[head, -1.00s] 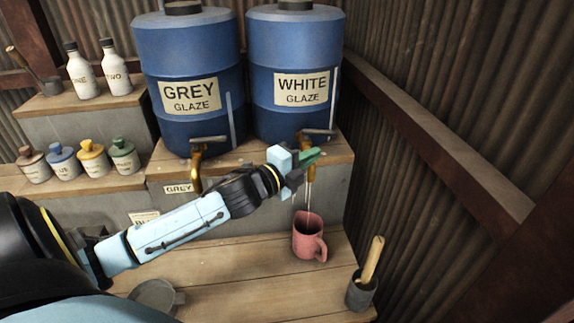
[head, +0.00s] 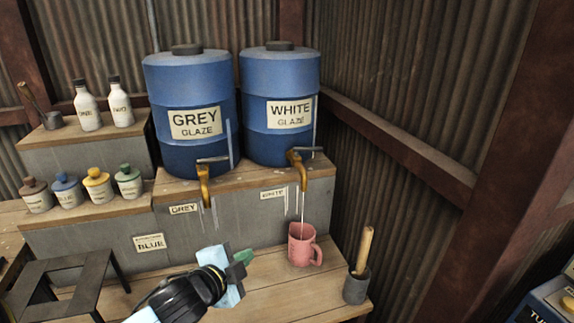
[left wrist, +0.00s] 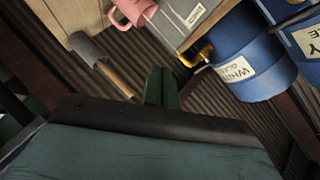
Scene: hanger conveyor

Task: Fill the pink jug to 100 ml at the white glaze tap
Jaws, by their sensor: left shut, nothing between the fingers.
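The pink jug (head: 302,246) stands upright on the lower wooden bench, under the white glaze tap (head: 299,168). A thin pale stream runs from the tap down into the jug. The level inside cannot be read. The blue barrel labelled white glaze (head: 280,82) is on the raised ledge behind. My left gripper (head: 243,257) is shut and empty, apart from the jug, in front of it and to its left. In the left wrist view the jug (left wrist: 133,12) shows at the top, beyond the green fingers (left wrist: 162,88). My right gripper is not in view.
The grey glaze barrel (head: 186,78) with its own tap (head: 204,178) is to the left. A grey pot with a wooden handle (head: 357,286) stands right of the jug. Several small jars (head: 98,186) and a dark stool-like frame (head: 72,278) are at left.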

